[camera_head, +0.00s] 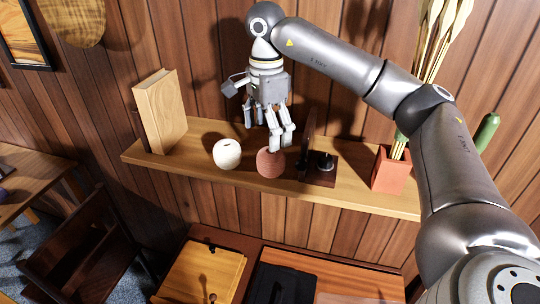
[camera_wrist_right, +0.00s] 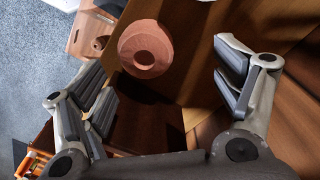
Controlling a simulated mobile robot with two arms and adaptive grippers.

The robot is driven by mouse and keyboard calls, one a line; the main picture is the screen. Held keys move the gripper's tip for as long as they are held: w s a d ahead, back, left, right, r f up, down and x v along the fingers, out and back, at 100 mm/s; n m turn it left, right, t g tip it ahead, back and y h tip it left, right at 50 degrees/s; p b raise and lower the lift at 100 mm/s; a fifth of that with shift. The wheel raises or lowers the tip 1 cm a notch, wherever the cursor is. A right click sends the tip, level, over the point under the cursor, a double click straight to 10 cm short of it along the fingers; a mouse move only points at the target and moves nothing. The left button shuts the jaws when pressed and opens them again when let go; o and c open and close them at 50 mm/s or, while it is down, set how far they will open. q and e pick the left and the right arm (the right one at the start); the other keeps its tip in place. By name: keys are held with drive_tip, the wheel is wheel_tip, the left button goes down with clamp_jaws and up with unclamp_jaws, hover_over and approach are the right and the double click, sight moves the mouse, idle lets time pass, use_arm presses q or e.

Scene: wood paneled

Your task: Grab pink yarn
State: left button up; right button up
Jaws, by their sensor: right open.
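The pink yarn (camera_head: 270,163) is a round reddish-pink ball on the wooden wall shelf (camera_head: 205,178), between a white ball and a dark stand. In the right wrist view the pink yarn (camera_wrist_right: 133,46) shows with a round recess in its middle, beyond the fingers. My right gripper (camera_head: 278,138) points down just above and behind the yarn in the head view. It is open and empty in the right wrist view (camera_wrist_right: 168,82), with its fingers spread wide. Whether a fingertip touches the yarn is hard to tell. My left gripper is not in view.
A white ball (camera_head: 227,154) sits close left of the yarn. A dark stand (camera_head: 322,170) is close on its right. A wooden book (camera_head: 160,110) stands at the shelf's left, and a terracotta pot (camera_head: 390,172) at its right. A wooden cabinet (camera_head: 345,284) is below.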

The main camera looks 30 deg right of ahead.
sight(270, 161)
drive_tip(key=shift+s+a+f, duration=0.15)
drive_tip(key=shift+s+f, duration=0.1)
drive_tip(key=shift+f, duration=0.2)
drive_tip(key=shift+s+a+f, duration=0.1)
drive_tip(key=shift+s+f, duration=0.1)
drive_tip(key=shift+f, duration=0.2)
drive_tip(key=shift+s+a+f+p, duration=0.1)
drive_tip(key=shift+s+f+p, duration=0.05)
drive_tip(key=shift+s+p, duration=0.15)
drive_tip(key=shift+s+f+p, duration=0.1)
drive_tip(key=shift+f+p, duration=0.45)
drive_tip(key=shift+f, duration=0.1)
wheel_tip(270, 161, down, 4)
drive_tip(key=shift+r+p, duration=0.2)
drive_tip(key=shift+p, duration=0.6)
drive_tip(key=shift+s+f, duration=0.1)
drive_tip(key=shift+f, duration=0.2)
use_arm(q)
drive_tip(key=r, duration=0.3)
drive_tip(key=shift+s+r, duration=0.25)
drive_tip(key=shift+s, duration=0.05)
use_arm(e)
drive_tip(key=shift+c, duration=0.2)
drive_tip(key=c, duration=1.1)
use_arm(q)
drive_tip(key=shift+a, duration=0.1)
use_arm(e)
drive_tip(key=shift+o, duration=0.2)
